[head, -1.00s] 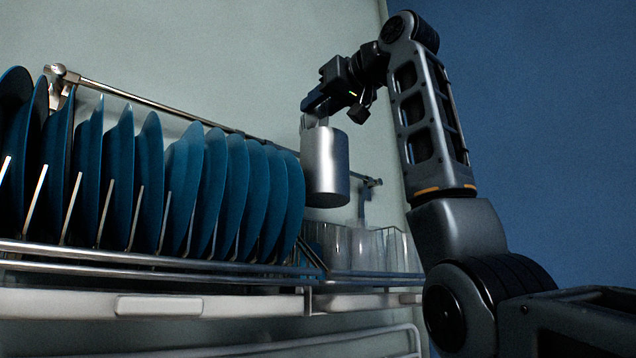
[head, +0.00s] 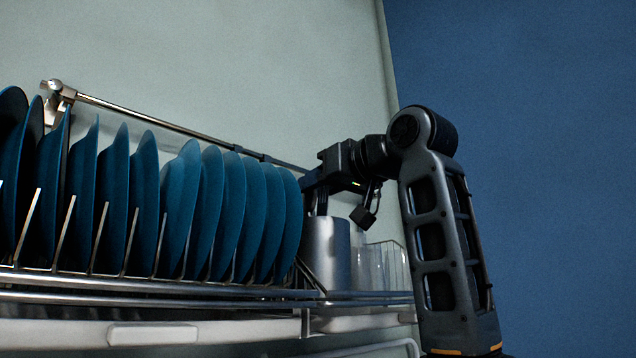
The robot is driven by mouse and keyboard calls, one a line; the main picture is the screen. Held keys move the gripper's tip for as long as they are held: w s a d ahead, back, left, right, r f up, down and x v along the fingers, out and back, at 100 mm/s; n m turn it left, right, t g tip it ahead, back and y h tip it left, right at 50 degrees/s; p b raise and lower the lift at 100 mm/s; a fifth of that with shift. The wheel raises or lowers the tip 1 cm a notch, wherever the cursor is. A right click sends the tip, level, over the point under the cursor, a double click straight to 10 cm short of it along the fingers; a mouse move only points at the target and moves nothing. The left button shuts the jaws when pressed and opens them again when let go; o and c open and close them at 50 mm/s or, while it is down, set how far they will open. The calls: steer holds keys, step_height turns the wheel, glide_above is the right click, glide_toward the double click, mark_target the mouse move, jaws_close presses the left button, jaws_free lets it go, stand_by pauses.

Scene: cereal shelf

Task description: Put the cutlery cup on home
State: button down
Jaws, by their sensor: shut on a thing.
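The cutlery cup (head: 327,254) is a plain silver metal cylinder in the head view, right of the plates. It stands upright, low at the rack's right section, with its base close behind the front rails. I cannot tell whether it touches the rack floor. My gripper (head: 317,205) points down from above and is shut on the cup's rim. The fingertips are partly hidden by the cup's wall. No place marked as home can be made out.
A row of several blue plates (head: 232,205) stands upright in the wire rack (head: 150,285) just left of the cup. Clear glasses (head: 382,265) stand close on its right. A metal rail (head: 180,128) runs behind.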

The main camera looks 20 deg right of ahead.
steer(key=c, duration=0.8)
jaws_free()
steer(key=b+v, duration=0.3)
steer(key=v, duration=0.9)
steer(key=shift+d, duration=0.1)
